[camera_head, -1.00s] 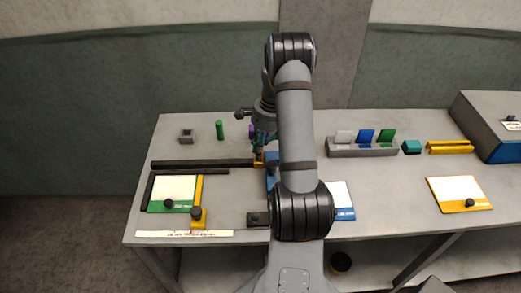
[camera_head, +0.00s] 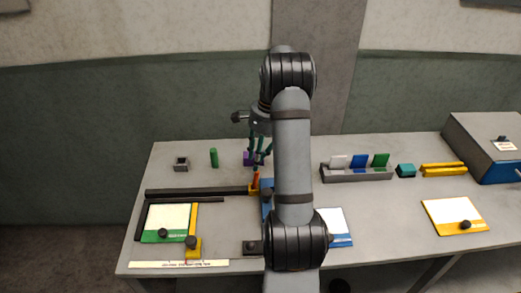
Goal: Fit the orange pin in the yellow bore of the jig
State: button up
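The orange pin (camera_head: 256,180) stands upright at the yellow bore piece (camera_head: 254,190), at the right end of the dark bar of the jig (camera_head: 200,192). Its lower end meets the yellow piece and looks to be in the bore; how deep it sits is too small to tell. My gripper (camera_head: 260,160) is above and behind the pin, apart from it. Its teal fingers look spread with nothing between them. My arm hides part of the blue block (camera_head: 267,198) beside the yellow piece.
A purple piece (camera_head: 248,158) is close behind my gripper, with a green pin (camera_head: 214,158) and grey square holder (camera_head: 181,164) to its left. A grey rack (camera_head: 355,174) holds cards at right. A green-edged panel (camera_head: 170,222) lies front left.

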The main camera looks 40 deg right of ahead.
notch_tip(320, 180, up, 4)
send_over(255, 182)
jog(key=d, duration=0.2)
jog(key=shift+s+d, duration=0.15)
jog(key=f, duration=0.3)
jog(key=a+f+p, duration=0.1)
jog(key=f, duration=0.7)
jog(key=shift+w+a, duration=0.35)
jog(key=shift+a+r, duration=0.1)
